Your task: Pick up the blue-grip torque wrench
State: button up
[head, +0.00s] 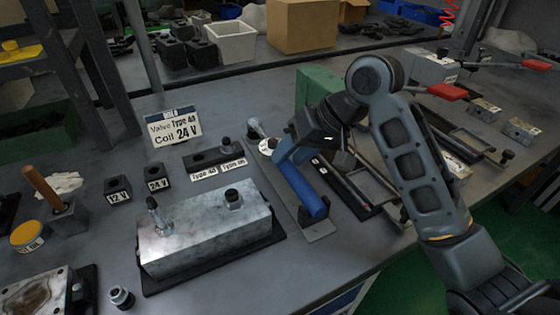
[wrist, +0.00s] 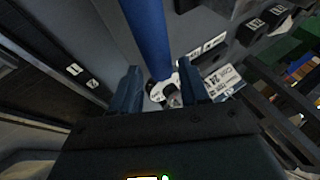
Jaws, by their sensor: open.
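The blue-grip torque wrench (head: 304,190) lies on a flat grey plate (head: 322,231) on the bench, its blue grip toward the front edge. My gripper (head: 287,154) is over the far end of the blue grip, pointing down. In the wrist view, the blue grip (wrist: 148,38) runs from the top edge toward the gap between my open fingers (wrist: 160,88). The white disc shows in that gap. I cannot tell whether the fingers reach down beside the wrench. Nothing is gripped.
A metal valve block (head: 207,238) stands left of the wrench on a black base. A dark tray (head: 345,187) lies close on its right. A label sign (head: 174,128) reads Coil 24 V. A green box (head: 318,88) stands behind my gripper. Red-handled clamps (head: 447,92) are at the right.

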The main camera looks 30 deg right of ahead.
jog(key=shift+x, duration=1.75)
grip_shut()
